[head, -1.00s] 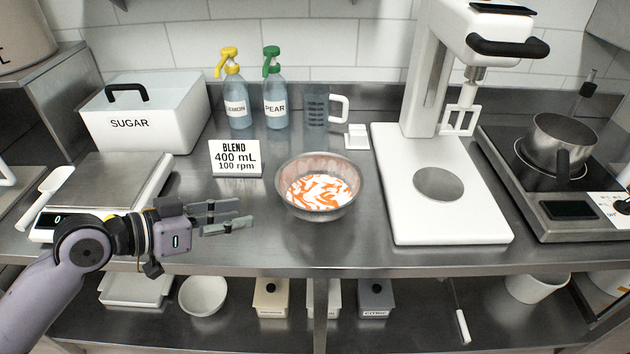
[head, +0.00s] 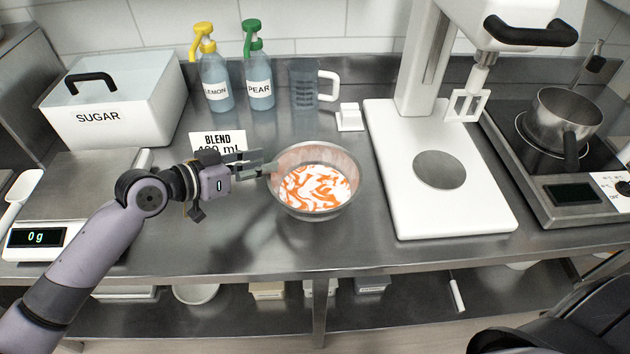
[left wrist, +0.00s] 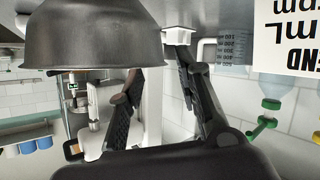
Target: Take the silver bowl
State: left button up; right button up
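The silver bowl (head: 318,205) stands upright on the steel counter and holds white and orange contents. My left gripper (head: 262,166) is at the bowl's left rim, with its fingers apart and pointing right. In the left wrist view, which appears upside down, the bowl's dark outer wall (left wrist: 90,35) fills the upper left, close to the open fingers (left wrist: 160,75). One finger is partly hidden behind the bowl's rim there. I cannot tell whether either finger touches the bowl. My right gripper is not in view.
A BLEND sign (head: 215,142) stands just behind my left gripper. The white mixer (head: 440,215) is right of the bowl, and the scale (head: 75,200) is at left. Lemon (head: 215,85) and pear (head: 258,85) bottles and a measuring jug (head: 304,85) stand behind. Counter in front of the bowl is clear.

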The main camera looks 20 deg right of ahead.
aim_at(283, 153)
pick_arm(q)
jog(key=shift+x, duration=0.8)
jog(key=shift+w+d, duration=0.15)
jog(key=shift+w+d+p, duration=0.2)
jog(key=shift+d+p, duration=0.15)
jog(key=shift+p, duration=0.05)
jog(key=p+x, duration=0.1)
jog(key=x, duration=0.2)
jog(key=shift+w+d, duration=0.1)
jog(key=shift+w, duration=0.1)
jog(key=shift+w+d+f, duration=0.1)
jog(key=shift+d+f, duration=0.15)
jog(key=shift+d, duration=0.05)
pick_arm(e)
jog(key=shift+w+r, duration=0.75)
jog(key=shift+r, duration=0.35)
pick_arm(q)
jog(key=shift+c, duration=0.5)
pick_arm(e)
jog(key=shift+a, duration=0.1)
pick_arm(q)
grip_shut()
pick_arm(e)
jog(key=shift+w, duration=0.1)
